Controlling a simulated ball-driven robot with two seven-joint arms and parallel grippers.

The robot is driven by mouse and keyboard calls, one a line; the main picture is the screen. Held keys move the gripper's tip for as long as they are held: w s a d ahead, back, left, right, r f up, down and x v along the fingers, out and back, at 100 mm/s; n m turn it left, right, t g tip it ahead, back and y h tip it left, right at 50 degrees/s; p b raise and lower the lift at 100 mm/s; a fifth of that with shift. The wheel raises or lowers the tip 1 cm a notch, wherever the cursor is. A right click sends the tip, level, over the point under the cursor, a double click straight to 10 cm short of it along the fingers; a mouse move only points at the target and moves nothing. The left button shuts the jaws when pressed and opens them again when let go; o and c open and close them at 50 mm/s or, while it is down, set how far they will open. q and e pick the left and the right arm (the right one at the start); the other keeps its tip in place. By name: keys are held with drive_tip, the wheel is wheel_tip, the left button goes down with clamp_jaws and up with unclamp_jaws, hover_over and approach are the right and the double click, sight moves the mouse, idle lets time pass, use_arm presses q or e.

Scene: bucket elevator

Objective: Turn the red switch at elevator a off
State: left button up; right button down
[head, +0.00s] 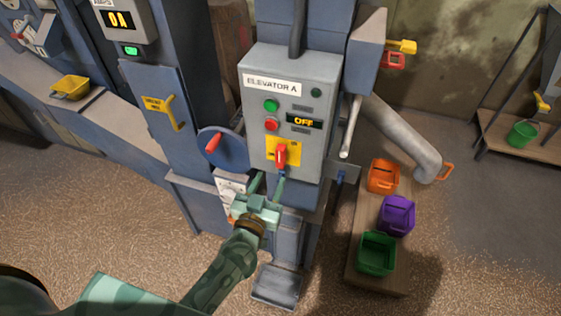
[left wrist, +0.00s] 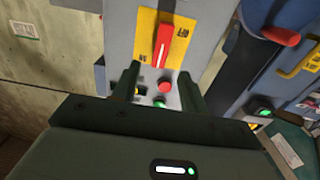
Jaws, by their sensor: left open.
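The elevator A control box (head: 256,83) is grey, with a label "ELEVATOR A" and a small display (head: 304,121) reading "OFF". Low on it, the red switch (head: 281,154) sits on a yellow plate (head: 268,155), its handle roughly upright. My left gripper (head: 271,181) is open just below the switch, fingers pointing up towards it. In the left wrist view, the red switch (left wrist: 162,46) lies beyond and between the two fingertips of the left gripper (left wrist: 156,78), apart from them. Nothing is between the fingers. My right gripper is not in view.
A green button (head: 270,105) and a red button (head: 271,124) sit above the switch. A blue wheel with a red handle (head: 213,143) is close on the left. A grey pipe (head: 407,138) and several coloured buckets, including a purple one (head: 397,215), are on the right.

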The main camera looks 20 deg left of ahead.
sight(279, 158)
use_arm(q)
drive_tip(key=w+b, duration=0.2)
drive_tip(key=w, duration=0.6)
drive_tip(key=shift+w, duration=0.3)
clamp_jaws()
